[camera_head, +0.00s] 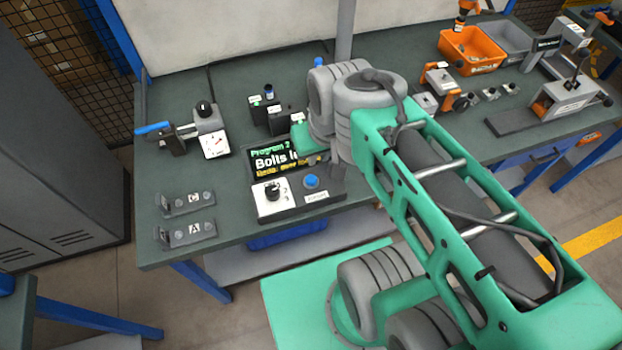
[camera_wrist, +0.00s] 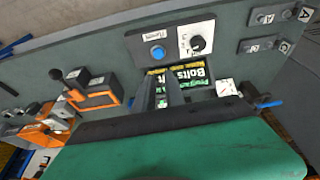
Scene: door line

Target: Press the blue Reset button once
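The blue button (camera_head: 311,182) sits on the front right of a dark control panel at the bench's front edge, with a small white label below it. It also shows in the wrist view (camera_wrist: 157,52). My gripper (camera_head: 338,174) is above the panel, just right of and behind the button in the head view. The tips' height above the panel is hard to judge.
Left of the button is a black knob (camera_head: 272,190) on a white plate. Behind is a lit screen (camera_head: 275,160) reading "Bolts", partly hidden by my arm. Labelled brackets (camera_head: 187,233), a blue-handled clamp (camera_head: 160,130) and an orange bin (camera_head: 470,50) stand elsewhere on the bench.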

